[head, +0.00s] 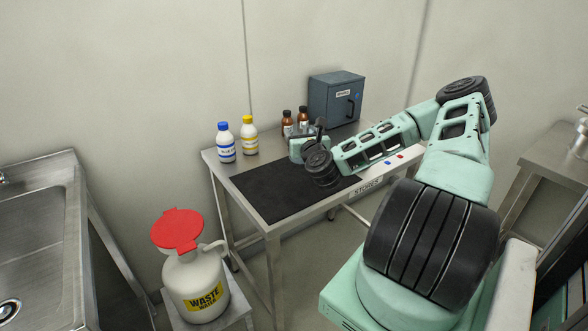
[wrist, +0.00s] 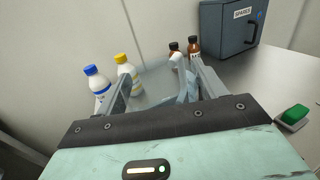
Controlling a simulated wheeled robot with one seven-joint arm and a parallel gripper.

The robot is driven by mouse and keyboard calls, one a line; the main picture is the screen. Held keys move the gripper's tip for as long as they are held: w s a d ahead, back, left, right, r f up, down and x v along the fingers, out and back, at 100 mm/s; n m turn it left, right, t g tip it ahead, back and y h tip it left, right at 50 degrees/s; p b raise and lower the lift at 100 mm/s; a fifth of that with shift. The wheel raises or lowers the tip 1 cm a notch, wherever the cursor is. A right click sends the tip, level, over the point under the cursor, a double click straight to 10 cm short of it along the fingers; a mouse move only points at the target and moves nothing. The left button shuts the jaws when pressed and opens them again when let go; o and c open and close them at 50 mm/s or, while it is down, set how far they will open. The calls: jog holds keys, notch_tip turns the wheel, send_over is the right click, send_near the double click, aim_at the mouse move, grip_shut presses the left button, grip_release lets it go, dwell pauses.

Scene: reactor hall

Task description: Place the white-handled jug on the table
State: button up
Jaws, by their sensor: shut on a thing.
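In the wrist view, a pale, see-through jug (wrist: 158,84) with a whitish handle (wrist: 183,88) sits between the fingers of my gripper (wrist: 163,88). My gripper is shut on it. In the head view my gripper (head: 305,148) is over the back part of the steel table (head: 285,224), beyond the black mat (head: 262,195). The jug cannot be made out clearly there, as my wrist covers it. Whether its base touches the table is hidden.
A blue-capped bottle (head: 226,145) and a yellow-capped bottle (head: 249,136) stand left of my gripper. Two brown bottles (head: 288,124) and a blue-grey cabinet (head: 335,98) stand behind. A green block (wrist: 294,116) lies right. A red-lidded waste-water container (head: 195,280) stands front left.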

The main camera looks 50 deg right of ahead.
aim_at(301, 160)
notch_tip(301, 160, down, 10)
jog(key=shift+r+p, duration=0.25)
jog(key=shift+p, duration=0.15)
jog(key=shift+f, duration=0.1)
jog(key=shift+f, duration=0.15)
jog(key=o, duration=1)
